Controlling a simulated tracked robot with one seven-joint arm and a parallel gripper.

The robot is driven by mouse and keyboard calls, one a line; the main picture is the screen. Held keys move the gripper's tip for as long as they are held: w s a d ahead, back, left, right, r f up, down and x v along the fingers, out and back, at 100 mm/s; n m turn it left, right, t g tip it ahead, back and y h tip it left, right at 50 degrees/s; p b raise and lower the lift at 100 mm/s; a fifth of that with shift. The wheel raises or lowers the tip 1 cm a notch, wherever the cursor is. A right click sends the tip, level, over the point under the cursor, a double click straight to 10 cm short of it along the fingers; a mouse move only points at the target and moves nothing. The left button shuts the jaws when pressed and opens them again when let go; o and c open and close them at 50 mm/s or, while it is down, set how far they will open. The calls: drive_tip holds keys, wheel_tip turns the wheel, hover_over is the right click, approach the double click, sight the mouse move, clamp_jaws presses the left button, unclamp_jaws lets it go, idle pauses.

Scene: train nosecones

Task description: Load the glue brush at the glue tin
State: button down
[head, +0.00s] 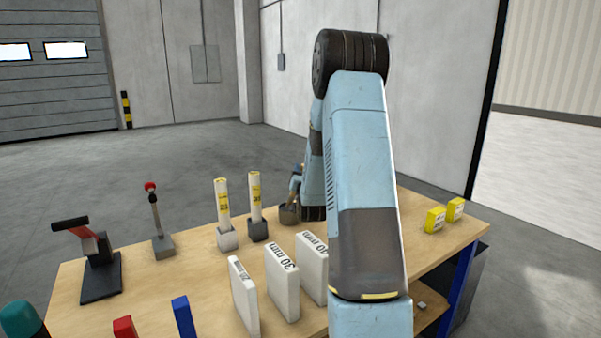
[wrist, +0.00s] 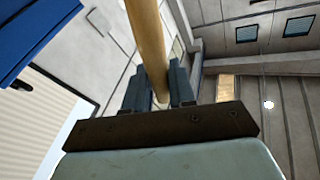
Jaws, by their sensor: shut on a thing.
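In the wrist view, my gripper (wrist: 158,88) is shut on a pale wooden handle (wrist: 148,40), which looks like the glue brush. The handle runs up out of the top of the picture, and its bristles do not show. In the head view, my blue arm reaches over the right part of the table, and the small blue part of my gripper (head: 295,186) shows just left of it, mostly hidden. A small grey-brown round thing (head: 289,214), perhaps the glue tin, sits directly below it. I cannot tell whether the brush touches it.
The wooden table (head: 190,275) carries white blocks marked in mm (head: 282,283), two yellow-labelled tubes (head: 222,205) in stands, a red-topped post (head: 156,210) and a black stand (head: 100,275). Yellow blocks (head: 435,219) sit at the right. A blue block (head: 184,318) is in front.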

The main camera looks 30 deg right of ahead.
drive_tip(key=shift+f, duration=0.55)
idle(1.3)
